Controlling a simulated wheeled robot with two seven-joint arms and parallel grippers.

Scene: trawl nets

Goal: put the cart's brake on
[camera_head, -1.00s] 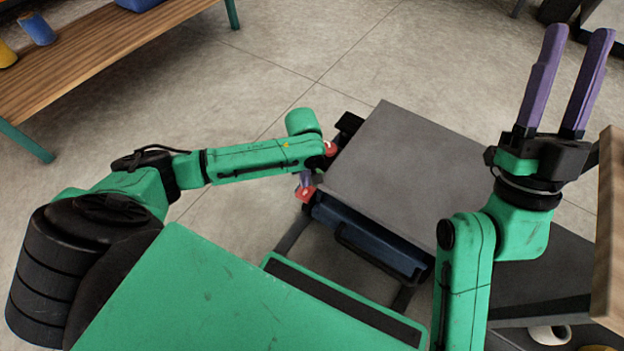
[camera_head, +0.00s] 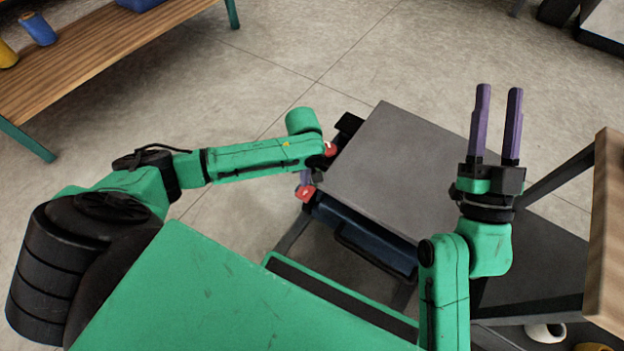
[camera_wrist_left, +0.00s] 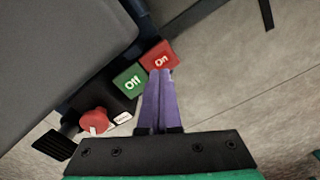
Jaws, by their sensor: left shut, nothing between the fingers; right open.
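The cart (camera_head: 395,160) has a flat grey top and stands in the middle of the head view. Its brake has a red "On" pedal (camera_wrist_left: 160,55) and a green "Off" pedal (camera_wrist_left: 130,80), side by side at the cart's edge. The red pedal also shows in the head view (camera_head: 305,194). My left gripper (camera_wrist_left: 158,74) is shut and empty, its purple fingertips at the near edge of the red pedal; I cannot tell whether they touch it. In the head view its fingers are mostly hidden by my arm. My right gripper (camera_head: 497,90) is open and empty, fingers upward, over the cart's right side.
A red knob (camera_wrist_left: 93,121) sits beside the green pedal. A wooden bench (camera_head: 90,60) with a blue cup (camera_head: 38,29) stands at upper left. A wooden-edged surface (camera_head: 606,230) is close at right.

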